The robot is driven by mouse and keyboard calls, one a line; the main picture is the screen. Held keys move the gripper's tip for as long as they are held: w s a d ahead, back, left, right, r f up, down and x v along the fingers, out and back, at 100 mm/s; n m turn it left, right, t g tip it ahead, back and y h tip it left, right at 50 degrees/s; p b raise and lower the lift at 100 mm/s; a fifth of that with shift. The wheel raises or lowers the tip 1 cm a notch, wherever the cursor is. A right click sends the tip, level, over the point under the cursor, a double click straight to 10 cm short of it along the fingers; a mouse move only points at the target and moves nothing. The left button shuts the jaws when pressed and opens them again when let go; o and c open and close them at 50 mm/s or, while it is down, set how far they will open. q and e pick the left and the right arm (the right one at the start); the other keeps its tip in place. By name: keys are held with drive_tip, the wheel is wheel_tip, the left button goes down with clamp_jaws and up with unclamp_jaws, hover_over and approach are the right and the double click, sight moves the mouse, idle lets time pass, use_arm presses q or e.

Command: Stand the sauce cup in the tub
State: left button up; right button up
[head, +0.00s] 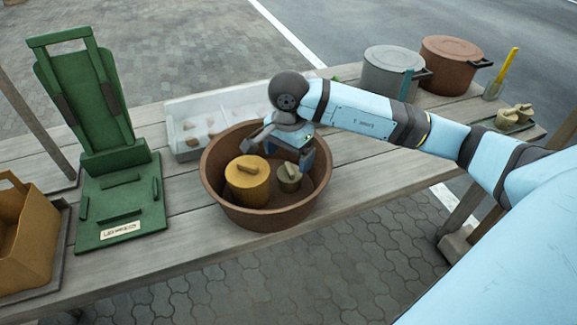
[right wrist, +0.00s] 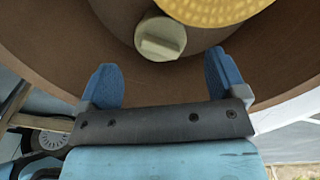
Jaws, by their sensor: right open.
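The small grey-beige lidded sauce cup (head: 289,178) stands upright inside the brown tub (head: 265,217), on its floor. A larger yellow lidded pot (head: 247,180) stands close on its left. My right gripper (head: 297,155) is over the tub, just behind and above the cup. In the right wrist view the sauce cup (right wrist: 160,38) lies beyond the open fingers (right wrist: 161,66), with nothing between them. The yellow pot (right wrist: 215,8) shows at the top edge there. My left gripper is in neither view.
A clear bin (head: 185,152) stands behind the tub. A green stand (head: 120,190) and an ochre carrier (head: 22,240) are at left. Grey (head: 388,75) and brown (head: 450,65) pots and a small tray with similar little cups (head: 515,115) are at right. The table is bare between the tub and the green stand.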

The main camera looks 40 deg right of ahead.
wheel_tip(320, 180, up, 5)
drive_tip(key=shift+f, duration=0.15)
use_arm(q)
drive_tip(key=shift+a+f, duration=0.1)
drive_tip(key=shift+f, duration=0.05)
use_arm(e)
drive_tip(key=shift+r, duration=0.45)
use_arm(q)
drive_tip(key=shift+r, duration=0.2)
